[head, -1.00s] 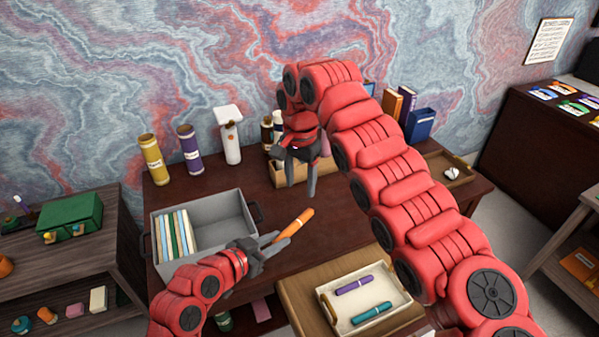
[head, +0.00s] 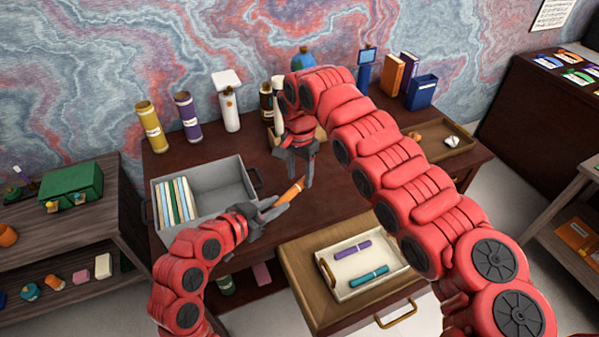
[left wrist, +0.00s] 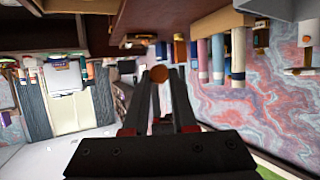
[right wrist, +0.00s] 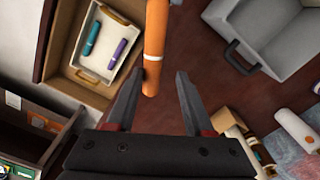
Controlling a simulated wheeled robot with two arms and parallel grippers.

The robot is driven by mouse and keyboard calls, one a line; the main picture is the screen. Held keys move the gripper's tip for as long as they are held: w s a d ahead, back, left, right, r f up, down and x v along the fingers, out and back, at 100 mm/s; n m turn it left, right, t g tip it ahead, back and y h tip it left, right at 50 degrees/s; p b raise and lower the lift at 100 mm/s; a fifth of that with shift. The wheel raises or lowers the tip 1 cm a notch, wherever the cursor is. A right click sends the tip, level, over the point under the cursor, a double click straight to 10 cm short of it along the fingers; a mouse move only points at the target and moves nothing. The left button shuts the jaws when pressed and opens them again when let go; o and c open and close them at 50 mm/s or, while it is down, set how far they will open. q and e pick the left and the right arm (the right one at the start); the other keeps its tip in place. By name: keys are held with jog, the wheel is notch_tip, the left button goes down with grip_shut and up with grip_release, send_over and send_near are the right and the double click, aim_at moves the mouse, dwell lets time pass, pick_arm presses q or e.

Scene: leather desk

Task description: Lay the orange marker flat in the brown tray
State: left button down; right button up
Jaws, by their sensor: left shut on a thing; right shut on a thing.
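The orange marker (head: 291,192) is held in the air above the desk, tilted up to the right in the head view. My left gripper (head: 282,201) is shut on its lower part. My right gripper (head: 299,181) is at its upper end and shut on it. In the right wrist view the marker (right wrist: 155,45) has its near end between the fingertips. In the left wrist view only its round end (left wrist: 160,73) shows. The brown tray (head: 440,157) lies at the desk's right end, partly behind my right arm, with a small white object in it.
A grey bin (head: 225,180) with upright folders stands at left. A cream tray (head: 345,290) with a purple and a teal marker sits in the open drawer (head: 300,285) in front. Tall tubes (head: 150,125), bottles and books (head: 393,75) line the back.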

pick_arm(q)
jog(key=shift+s+d, duration=0.1)
jog(key=shift+d, duration=0.05)
pick_arm(e)
jog(key=shift+a, duration=0.15)
grip_shut()
pick_arm(q)
jog(key=c, duration=0.8)
grip_release()
jog(key=shift+o, duration=1)
